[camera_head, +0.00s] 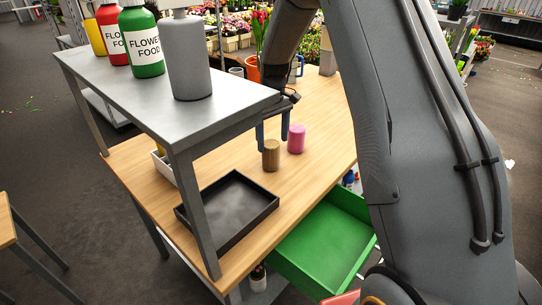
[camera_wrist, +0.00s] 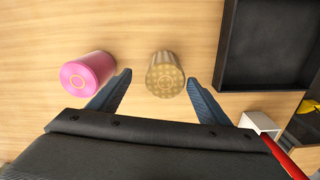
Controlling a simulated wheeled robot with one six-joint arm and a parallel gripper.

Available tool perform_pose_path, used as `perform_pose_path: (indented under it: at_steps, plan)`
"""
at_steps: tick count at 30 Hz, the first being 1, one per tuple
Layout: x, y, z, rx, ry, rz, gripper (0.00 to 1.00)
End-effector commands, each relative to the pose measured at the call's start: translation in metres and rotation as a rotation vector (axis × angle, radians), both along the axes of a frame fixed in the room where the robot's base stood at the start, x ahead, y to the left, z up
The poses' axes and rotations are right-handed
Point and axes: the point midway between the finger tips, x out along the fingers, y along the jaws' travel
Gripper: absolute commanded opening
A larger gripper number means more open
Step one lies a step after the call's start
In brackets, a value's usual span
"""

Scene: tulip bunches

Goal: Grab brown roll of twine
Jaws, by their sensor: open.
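The brown roll of twine (camera_head: 271,155) stands upright on the wooden table, beside a pink roll (camera_head: 296,138). In the wrist view the brown roll (camera_wrist: 165,75) lies ahead of and between my two blue fingers, apart from both. My gripper (camera_wrist: 160,80) is open and empty. The pink roll (camera_wrist: 88,73) is just outside the left finger there.
A black tray (camera_head: 230,208) sits on the table, also at upper right in the wrist view (camera_wrist: 265,45). A grey raised shelf (camera_head: 150,100) with bottles stands over the table's left side. A green drawer (camera_head: 322,245) is pulled out below the front edge.

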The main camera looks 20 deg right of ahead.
Motion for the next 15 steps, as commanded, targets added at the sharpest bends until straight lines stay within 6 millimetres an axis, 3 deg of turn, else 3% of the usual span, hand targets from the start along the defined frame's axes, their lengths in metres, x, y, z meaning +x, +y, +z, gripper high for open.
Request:
perform_pose_path:
  at_steps: [15]
  plan:
    - [-0.004,0.008,-0.057,0.0,0.002,0.0,0.71]
